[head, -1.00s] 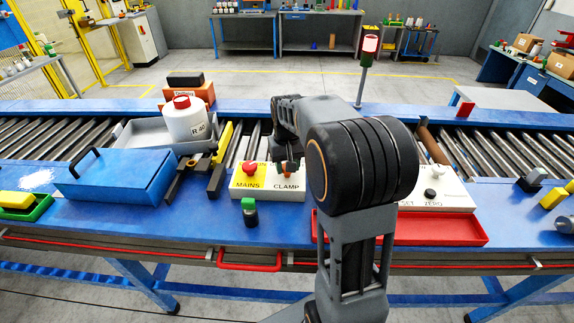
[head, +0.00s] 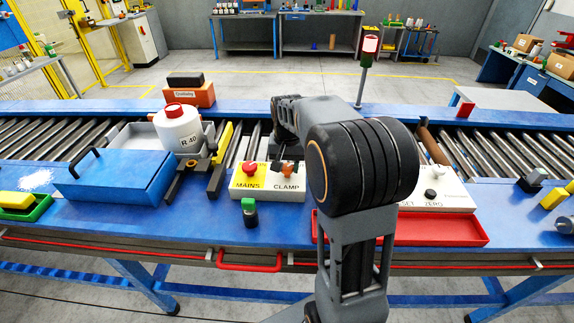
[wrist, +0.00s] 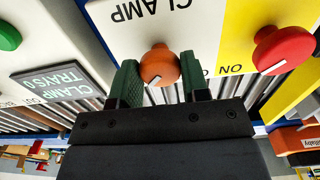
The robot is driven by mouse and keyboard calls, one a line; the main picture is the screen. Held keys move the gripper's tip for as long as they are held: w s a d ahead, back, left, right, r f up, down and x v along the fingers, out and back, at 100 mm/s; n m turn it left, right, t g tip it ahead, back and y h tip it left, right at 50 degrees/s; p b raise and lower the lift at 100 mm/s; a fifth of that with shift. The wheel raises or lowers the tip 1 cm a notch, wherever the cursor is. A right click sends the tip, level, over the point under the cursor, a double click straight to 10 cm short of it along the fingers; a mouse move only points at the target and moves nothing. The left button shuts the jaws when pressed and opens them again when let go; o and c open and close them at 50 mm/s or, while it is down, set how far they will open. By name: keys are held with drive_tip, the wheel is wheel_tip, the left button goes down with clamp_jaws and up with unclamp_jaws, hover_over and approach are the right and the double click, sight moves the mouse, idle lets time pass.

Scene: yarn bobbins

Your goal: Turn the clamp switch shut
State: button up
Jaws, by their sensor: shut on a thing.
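The clamp switch is an orange knob with a white pointer mark; in the wrist view the clamp switch (wrist: 160,62) sits on the white half of a panel beside the word CLAMP. My gripper (wrist: 161,74) has its two green fingers on either side of the knob, shut on it. In the head view my gripper (head: 285,165) is at the white and yellow switch panel (head: 268,190), and it and my arm partly hide the knob. A white bobbin (head: 180,132) with a red top, marked R 40, stands left of the panel, by dark clamp parts.
A red MAINS knob (head: 250,168) is beside the clamp switch on the yellow half. A green-capped bottle (head: 249,212) stands in front of the panel. A blue lidded box (head: 118,178) is at left, a red tray (head: 445,230) at right. Conveyor rollers run behind.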

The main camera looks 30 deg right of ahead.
sight(287, 167)
drive_tip(key=o, duration=0.9)
wheel_tip(287, 167, up, 14)
drive_tip(key=shift+f+b, duration=0.1)
drive_tip(key=shift+b, duration=0.2)
idle(0.4)
